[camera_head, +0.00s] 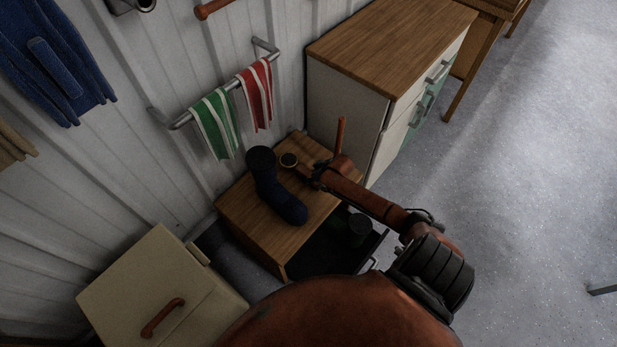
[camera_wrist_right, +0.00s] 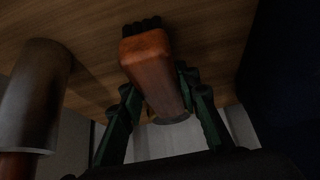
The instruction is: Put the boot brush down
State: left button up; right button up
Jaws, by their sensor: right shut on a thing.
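The boot brush (camera_wrist_right: 150,65) has an orange-brown body and black bristles at its upper end in the wrist view. My right gripper (camera_wrist_right: 163,108) is shut on it, with a green finger on each side. In the head view my right gripper (camera_head: 312,177) is over the far right part of a low wooden stand (camera_head: 240,208); the brush is hard to make out there. The wooden surface shows behind the brush in the wrist view. I cannot tell whether the brush touches it. My left gripper is not in view.
A dark blue boot (camera_head: 271,190) is on the stand, left of my gripper. A round, dark-centred thing (camera_head: 289,160) is between them. Below, an open dark drawer holds a can (camera_head: 360,229). A wood-topped cabinet (camera_head: 385,45) is behind. Towels (camera_head: 215,122) hang from a wall rail.

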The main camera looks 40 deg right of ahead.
jog(key=shift+f, duration=0.1)
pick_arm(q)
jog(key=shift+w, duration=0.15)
pick_arm(e)
jog(key=o, duration=1.1)
jog(key=shift+s+r, duration=0.1)
jog(key=shift+r, duration=0.3)
jog(key=p+v, duration=0.4)
jog(key=v, duration=0.6)
jog(key=shift+s+r+p, duration=0.1)
jog(key=shift+r+p, duration=0.15)
jog(key=shift+p, duration=0.1)
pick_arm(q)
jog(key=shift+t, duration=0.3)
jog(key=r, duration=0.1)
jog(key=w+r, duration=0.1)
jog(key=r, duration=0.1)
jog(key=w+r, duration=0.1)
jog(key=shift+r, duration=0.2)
pick_arm(e)
jog(key=shift+s+r, duration=0.3)
